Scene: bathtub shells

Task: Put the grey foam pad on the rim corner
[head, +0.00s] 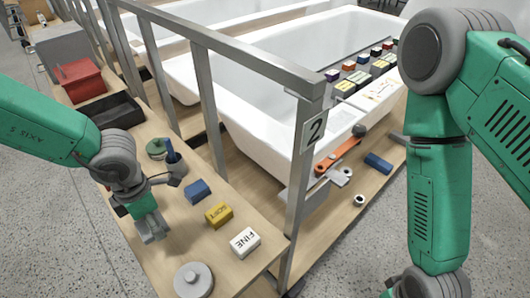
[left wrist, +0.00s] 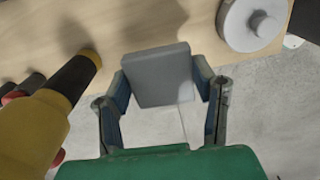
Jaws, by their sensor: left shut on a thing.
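My left gripper (head: 150,230) is shut on the grey foam pad (left wrist: 158,75), a flat square block between its two fingers in the left wrist view. In the head view the pad (head: 153,232) shows small at the fingertips, over the front left edge of the wooden bench; its height above the bench is hard to tell. The white bathtub (head: 262,128) with its rim stands to the right, beyond a metal rail. Its near corner is partly hidden by the rail post and the number 2 sign. My right arm comes in at the right; its gripper is out of view.
On the bench (head: 135,262) are a blue block (head: 197,191), a yellow block (head: 218,215), a white FINE block (head: 245,242) and a round grey knobbed weight (head: 193,280). The metal post (head: 300,165) stands between bench and tub.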

